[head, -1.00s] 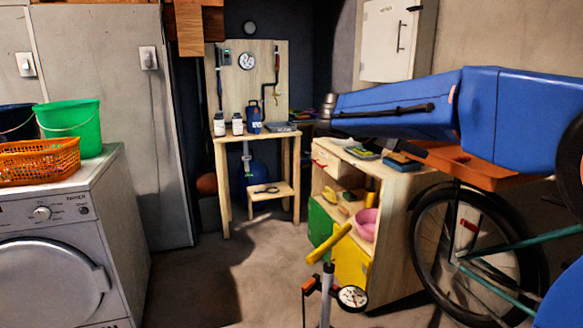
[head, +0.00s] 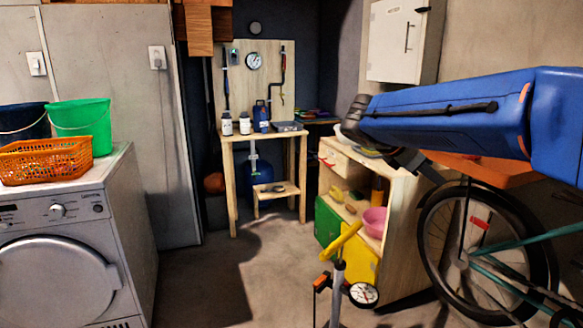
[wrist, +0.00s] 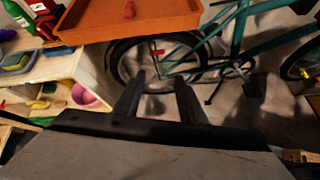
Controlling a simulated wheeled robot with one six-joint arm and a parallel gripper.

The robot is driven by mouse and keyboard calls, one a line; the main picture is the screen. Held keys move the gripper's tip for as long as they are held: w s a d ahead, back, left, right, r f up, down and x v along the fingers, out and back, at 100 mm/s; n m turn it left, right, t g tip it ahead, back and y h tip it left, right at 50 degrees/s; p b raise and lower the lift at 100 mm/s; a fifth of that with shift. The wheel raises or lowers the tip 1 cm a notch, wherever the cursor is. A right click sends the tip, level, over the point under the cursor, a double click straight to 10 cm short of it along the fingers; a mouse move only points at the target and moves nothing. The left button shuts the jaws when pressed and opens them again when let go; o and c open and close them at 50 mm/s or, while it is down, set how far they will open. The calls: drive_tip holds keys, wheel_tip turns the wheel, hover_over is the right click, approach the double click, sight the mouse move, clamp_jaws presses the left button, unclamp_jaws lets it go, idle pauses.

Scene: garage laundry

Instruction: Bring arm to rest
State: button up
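My blue arm (head: 450,115) reaches in from the right in the head view, over the low wooden cabinet and the bicycle. My gripper (wrist: 160,82) shows in the wrist view as two dark fingers standing apart. Only floor and part of the bicycle wheel show between them, so it is open and empty. In the head view the dark wrist end of my arm (head: 410,158) is above the cabinet; the fingers are hard to make out there.
A bicycle (head: 480,245) stands at right, below an orange tray (wrist: 135,18). The wooden cabinet (head: 400,225) holds a pink bowl (head: 374,222). A floor pump (head: 340,270) stands in front. A washing machine (head: 65,250) is at left. Floor between them is clear (head: 220,275).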

drive_tip(key=s+a+f+m+y, duration=0.2)
drive_tip(key=s+f+m, duration=0.4)
drive_tip(key=s, duration=0.3)
drive_tip(key=s+a+f+m+y, duration=0.1)
drive_tip(key=s+f+m+y, duration=0.4)
drive_tip(key=s+f, duration=0.3)
drive_tip(key=s+a+f+m+t+y, duration=0.1)
drive_tip(key=s+a+f+m+y, duration=0.1)
drive_tip(key=s+f+m, duration=0.6)
drive_tip(key=s+y, duration=0.1)
drive_tip(key=s, duration=0.3)
drive_tip(key=shift+s+a+y, duration=0.2)
drive_tip(key=shift+a+y, duration=0.1)
drive_tip(key=shift+a, duration=0.05)
drive_tip(key=shift+r, duration=0.1)
